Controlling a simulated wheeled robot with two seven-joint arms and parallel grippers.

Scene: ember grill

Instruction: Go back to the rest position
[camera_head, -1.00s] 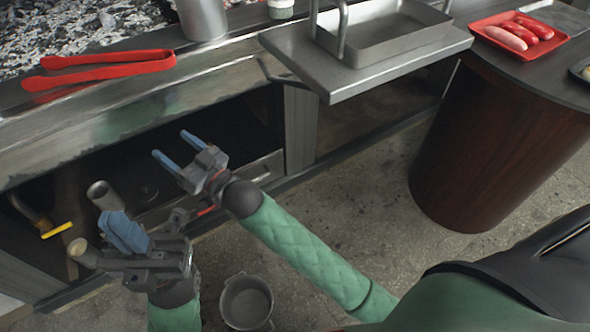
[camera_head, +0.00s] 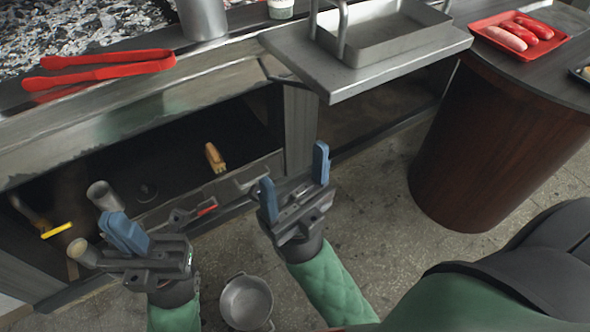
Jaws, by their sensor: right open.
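My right gripper (camera_head: 294,172) is open and empty, its two blue fingers wide apart and pointing up in the picture. It is over the floor in front of the grill's lower opening, right of the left gripper. My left gripper (camera_head: 122,232) is at the lower left, its blue fingers close together. Two short tube-like parts with tan ends, an upper one (camera_head: 103,194) and a lower one (camera_head: 84,253), show beside its fingers. I cannot tell whether they are held or stand behind.
Red tongs (camera_head: 100,68) lie on the grill's front ledge. A metal pot (camera_head: 246,301) stands on the floor below the grippers. A steel side shelf (camera_head: 350,78) juts out at the upper right. A wooden counter (camera_head: 490,150) bears a red tray (camera_head: 480,30) with sausages.

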